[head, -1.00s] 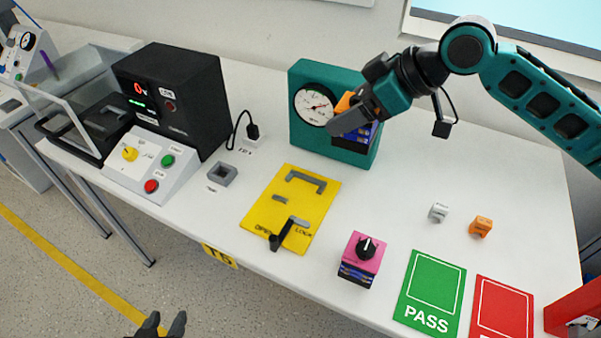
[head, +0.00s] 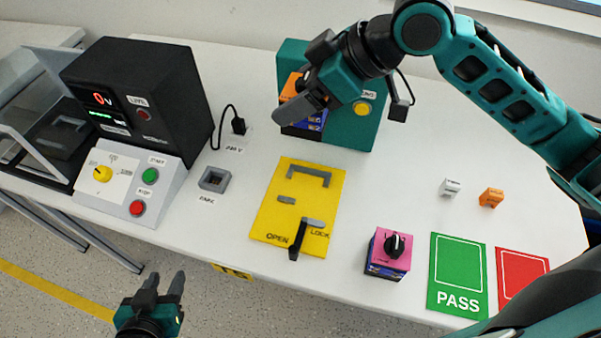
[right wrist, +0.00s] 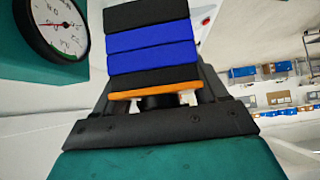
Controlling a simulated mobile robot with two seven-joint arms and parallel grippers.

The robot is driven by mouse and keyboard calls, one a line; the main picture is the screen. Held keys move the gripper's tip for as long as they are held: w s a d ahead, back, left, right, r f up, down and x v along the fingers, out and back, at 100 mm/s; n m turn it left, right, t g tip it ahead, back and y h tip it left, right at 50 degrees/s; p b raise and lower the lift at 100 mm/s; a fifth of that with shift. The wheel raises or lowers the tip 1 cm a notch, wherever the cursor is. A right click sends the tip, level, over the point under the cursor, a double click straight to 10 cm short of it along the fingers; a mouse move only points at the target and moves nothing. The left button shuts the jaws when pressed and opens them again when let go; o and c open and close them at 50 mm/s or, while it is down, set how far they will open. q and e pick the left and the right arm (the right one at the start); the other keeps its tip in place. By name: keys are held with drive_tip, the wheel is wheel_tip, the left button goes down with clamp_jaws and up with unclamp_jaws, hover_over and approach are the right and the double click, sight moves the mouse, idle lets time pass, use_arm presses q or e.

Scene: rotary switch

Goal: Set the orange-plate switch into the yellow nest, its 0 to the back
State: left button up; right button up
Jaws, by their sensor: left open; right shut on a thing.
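The orange-plate switch (head: 291,87) is held in the air by my right gripper (head: 290,104), in front of the teal gauge box. In the right wrist view its orange plate (right wrist: 155,94) is close to the fingers and its blue and black body (right wrist: 150,45) points away. The 0 mark cannot be seen. The yellow nest (head: 264,217) lies flat on the table, empty, with grey stops and a dark lever by its OPEN and LOCK labels. My left gripper (head: 165,285) is open and empty, in front of the table edge at the lower left.
A pink-plate switch (head: 389,249) stands right of the nest, near the green PASS mat (head: 458,272) and a red mat (head: 521,272). A grey socket (head: 214,180) and a black tester (head: 145,105) are at left. The teal gauge box (head: 352,128) stands behind the nest.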

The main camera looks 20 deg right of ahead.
wheel_tip(320, 180, down, 18)
drive_tip(key=b, duration=0.2)
drive_tip(key=shift+f+b, duration=0.1)
drive_tip(key=shift+b, duration=0.2)
drive_tip(key=shift+f, duration=0.1)
drive_tip(key=o, duration=1.2)
drive_tip(key=shift+s+f, duration=0.1)
drive_tip(key=shift+f, duration=0.05)
